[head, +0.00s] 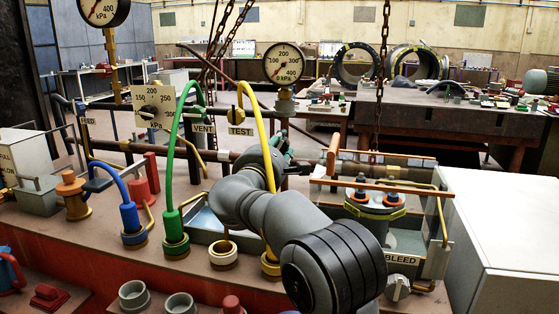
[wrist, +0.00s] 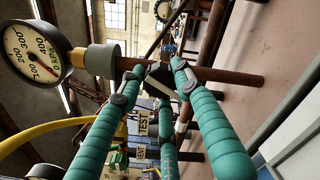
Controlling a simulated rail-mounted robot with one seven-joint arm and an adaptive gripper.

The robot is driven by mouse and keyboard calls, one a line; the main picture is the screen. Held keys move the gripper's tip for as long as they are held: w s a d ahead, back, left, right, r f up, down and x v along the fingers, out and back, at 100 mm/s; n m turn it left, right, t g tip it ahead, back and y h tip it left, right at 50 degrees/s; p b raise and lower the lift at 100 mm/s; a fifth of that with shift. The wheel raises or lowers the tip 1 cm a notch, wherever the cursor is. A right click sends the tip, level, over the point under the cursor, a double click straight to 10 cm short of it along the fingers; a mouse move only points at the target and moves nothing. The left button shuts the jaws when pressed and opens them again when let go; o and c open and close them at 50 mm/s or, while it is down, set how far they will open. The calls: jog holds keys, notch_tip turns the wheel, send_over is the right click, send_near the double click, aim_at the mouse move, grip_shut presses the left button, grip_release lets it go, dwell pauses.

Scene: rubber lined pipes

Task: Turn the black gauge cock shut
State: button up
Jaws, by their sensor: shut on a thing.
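The black gauge cock (wrist: 159,71) shows in the wrist view as a dark block on the rusty pipe, just past the grey collar (wrist: 103,60) of a round kPa gauge (wrist: 36,52). The teal fingers of my gripper (wrist: 156,80) close in around it and are shut on it. The fingertips cover part of the cock, so I cannot tell how far it is turned. In the head view the same gauge (head: 284,63) stands upright behind my arm. My gripper (head: 281,147) shows there only as a bit of teal, and the cock is hidden.
A yellow hose (head: 263,120) arches close beside my arm near the TEST tag (head: 240,130). A green hose (head: 174,150) stands further left. Chains (head: 383,60) hang at the right, above the BLEED vessel (head: 375,207) and its copper-coloured bar. A white cabinet (head: 505,230) fills the right.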

jog(key=m+b, duration=0.2)
jog(key=f+m+b, duration=0.1)
jog(key=shift+a+f+m+b, duration=0.1)
jog(key=shift+a+m+b, duration=0.15)
jog(key=shift+m+b, duration=0.15)
jog(key=m+b, duration=0.3)
jog(key=shift+a+r+m, duration=0.1)
jog(key=shift+r+m, duration=0.1)
jog(key=shift+m, duration=0.1)
jog(key=m+b, duration=0.1)
jog(key=m, duration=0.1)
jog(key=m+b, duration=0.1)
jog(key=shift+a+r+m, duration=0.1)
jog(key=shift+r+m, duration=0.2)
jog(key=shift+m, duration=0.1)
jog(key=shift+r+m+b, duration=0.2)
jog(key=shift+m+b, duration=0.4)
jog(key=shift+m, duration=0.2)
jog(key=shift+r, duration=0.15)
jog(key=o, duration=1.2)
jog(key=shift+a, duration=0.1)
jog(key=shift+c, duration=0.2)
jog(key=shift+d, duration=0.25)
